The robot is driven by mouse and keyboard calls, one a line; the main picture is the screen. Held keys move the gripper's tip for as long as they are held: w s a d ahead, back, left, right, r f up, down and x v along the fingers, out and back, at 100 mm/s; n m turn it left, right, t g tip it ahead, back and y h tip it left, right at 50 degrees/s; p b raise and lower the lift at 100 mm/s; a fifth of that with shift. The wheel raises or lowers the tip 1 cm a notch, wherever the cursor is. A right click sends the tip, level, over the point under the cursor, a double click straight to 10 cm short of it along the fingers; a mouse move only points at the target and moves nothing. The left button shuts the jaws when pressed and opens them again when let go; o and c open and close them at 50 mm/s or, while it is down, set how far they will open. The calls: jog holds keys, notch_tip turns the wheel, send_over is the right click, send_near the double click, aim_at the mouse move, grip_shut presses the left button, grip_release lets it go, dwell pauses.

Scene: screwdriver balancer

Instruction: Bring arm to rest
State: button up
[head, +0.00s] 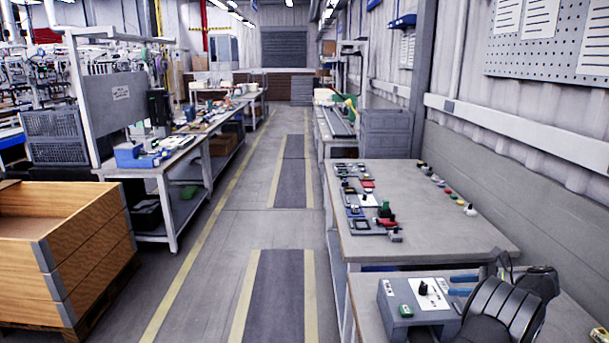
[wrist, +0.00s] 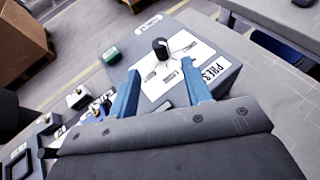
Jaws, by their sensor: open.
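My gripper (wrist: 158,85) is open, with its two blue fingers apart in the wrist view. Nothing shows between them but the grey control box (wrist: 222,72) beyond, with a white label plate and a black rotary knob (wrist: 160,46). In the head view my gripper (head: 464,286) is at the lower right, just to the right of the grey box (head: 397,290). The black knob (head: 423,288) stands upright on that box, and a green button (head: 405,311) is on its front part. I cannot tell from these views whether a finger touches the box.
A grey worktable (head: 440,235) behind the box carries small panels (head: 362,226) and a row of coloured knobs (head: 446,187). A wooden crate (head: 100,245) stands on the floor at the left. The aisle (head: 225,225) between the benches is clear.

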aim_at(426, 287)
jog(key=x, duration=1)
jog(key=shift+a, duration=0.1)
jog(key=v, duration=1.7)
jog(key=x, duration=1.7)
jog(key=shift+a, duration=0.15)
jog(key=shift+m+t, duration=0.4)
jog(key=m+t+h, duration=0.3)
jog(key=m, duration=0.1)
jog(key=shift+t+h, duration=0.3)
jog(key=shift+h, duration=0.1)
jog(key=m+t+h, duration=0.1)
jog(key=m+h, duration=0.2)
jog(key=m, duration=0.1)
jog(key=shift+t+h, duration=0.3)
jog(key=shift+h, duration=0.1)
jog(key=shift+s+d+r+h, duration=0.1)
jog(key=shift+s+d+h, duration=0.15)
jog(key=shift+s+h, duration=0.05)
jog(key=shift+v, duration=1.9)
